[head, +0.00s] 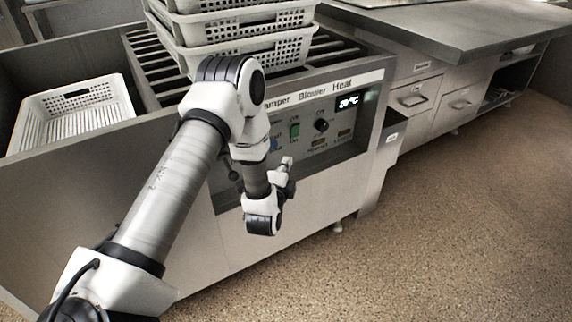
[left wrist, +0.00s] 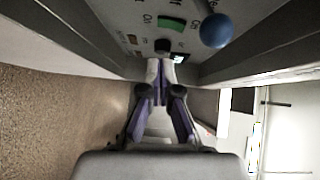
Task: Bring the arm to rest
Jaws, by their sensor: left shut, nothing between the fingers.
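My left arm comes in from the lower left of the head view, bends at the elbow, and hangs down in front of the machine's control panel (head: 335,122). My left gripper (head: 287,163) is small and partly hidden there, in front of the panel. In the left wrist view the gripper (left wrist: 160,68) has its fingers together with nothing between them. The tips point at the panel with its green switch (left wrist: 171,23) and blue knob (left wrist: 216,30). I cannot tell whether they touch it. My right gripper is not in view.
Stacked white perforated baskets (head: 245,32) stand on the machine's slatted top. Another white basket (head: 75,115) sits in the bay at left. A metal counter (head: 455,35) with drawers stands at the right. The speckled floor (head: 440,230) is clear at lower right.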

